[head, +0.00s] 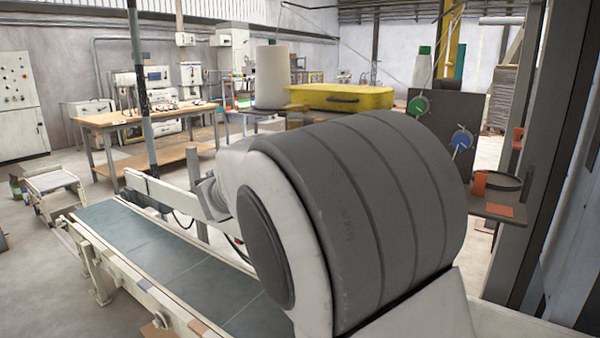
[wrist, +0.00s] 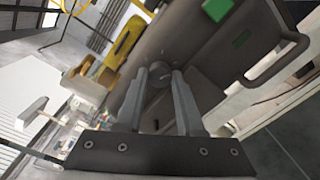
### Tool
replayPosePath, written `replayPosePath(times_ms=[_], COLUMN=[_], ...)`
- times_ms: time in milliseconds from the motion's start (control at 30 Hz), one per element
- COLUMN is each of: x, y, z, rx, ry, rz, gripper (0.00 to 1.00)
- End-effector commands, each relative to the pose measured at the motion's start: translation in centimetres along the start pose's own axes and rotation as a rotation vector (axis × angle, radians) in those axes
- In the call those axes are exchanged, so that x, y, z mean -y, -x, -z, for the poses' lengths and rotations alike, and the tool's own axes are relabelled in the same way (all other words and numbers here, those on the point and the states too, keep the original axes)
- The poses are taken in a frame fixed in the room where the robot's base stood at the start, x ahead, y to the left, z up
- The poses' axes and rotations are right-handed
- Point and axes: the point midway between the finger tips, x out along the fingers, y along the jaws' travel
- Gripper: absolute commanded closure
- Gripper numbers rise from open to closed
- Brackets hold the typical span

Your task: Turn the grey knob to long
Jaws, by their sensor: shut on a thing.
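The grey knob (wrist: 160,72) shows in the wrist view as a small round knob on a dark grey panel (wrist: 190,35). My gripper (wrist: 162,82) has its two fingers on either side of it and is shut on it. Markings around the knob are too small or covered to read, so I cannot tell which setting it points to. In the head view my own arm fills the middle, and I make out neither the knob nor my gripper there.
In the wrist view a bar handle (wrist: 272,68) and a small green label (wrist: 242,38) lie right of the knob. In the head view a dark board with a green dial (head: 419,107) and a blue dial (head: 461,140) stands right. A conveyor (head: 150,255) runs at left; a yellow case (head: 340,97) lies behind.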

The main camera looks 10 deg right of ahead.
Motion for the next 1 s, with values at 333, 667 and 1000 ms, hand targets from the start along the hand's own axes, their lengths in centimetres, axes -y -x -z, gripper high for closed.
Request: replayPosePath(times_ms=[333, 667, 1000], x=[-0.01, -0.01, -0.02], y=[0.02, 0.01, 0.28], z=[-0.02, 0.00, 0.04], rx=[-0.001, -0.001, -0.002], ry=[-0.018, -0.017, -0.016], rz=[0.001, 0.001, 0.000], gripper=[1.00, 0.33, 0.33])
